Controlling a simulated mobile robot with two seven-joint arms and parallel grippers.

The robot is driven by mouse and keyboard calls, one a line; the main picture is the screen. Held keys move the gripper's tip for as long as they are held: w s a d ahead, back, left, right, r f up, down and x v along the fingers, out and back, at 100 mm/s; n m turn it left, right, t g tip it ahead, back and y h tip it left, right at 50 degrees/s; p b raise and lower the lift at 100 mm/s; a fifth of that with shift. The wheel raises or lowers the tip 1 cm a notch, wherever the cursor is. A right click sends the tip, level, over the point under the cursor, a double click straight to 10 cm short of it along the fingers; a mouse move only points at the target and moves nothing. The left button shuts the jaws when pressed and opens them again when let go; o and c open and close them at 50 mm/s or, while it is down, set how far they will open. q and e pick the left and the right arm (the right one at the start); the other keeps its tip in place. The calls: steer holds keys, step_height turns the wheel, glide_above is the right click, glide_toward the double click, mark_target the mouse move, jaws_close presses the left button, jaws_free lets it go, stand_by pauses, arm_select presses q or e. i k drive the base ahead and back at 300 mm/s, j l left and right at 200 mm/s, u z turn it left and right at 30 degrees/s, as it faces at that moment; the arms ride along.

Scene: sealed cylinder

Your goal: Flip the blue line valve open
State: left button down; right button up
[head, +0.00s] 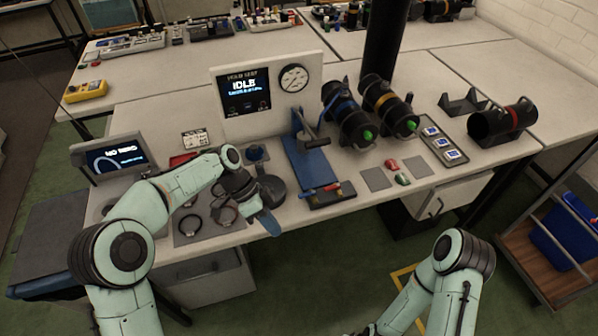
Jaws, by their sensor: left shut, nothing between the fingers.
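My left gripper (270,222) is over the table's front edge, left of the blue-based press fixture. Its fingers are shut with nothing between them. A dark block (333,197) at the fixture's front end carries small red and blue parts (309,196); the blue one may be the blue line valve, but it is too small to tell its position. The blue fixture base (308,163) runs back to an upright lever press. The gripper is apart from the block, to its left. My right arm shows at the lower right; its gripper is out of view.
A panel with an IDLE screen (245,91) and gauge (293,78) stands behind. A tray of blue-marked pieces (440,143) is farther right. Rings (187,225) lie left of my gripper.

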mark_target(301, 196)
steer(key=i, duration=0.9)
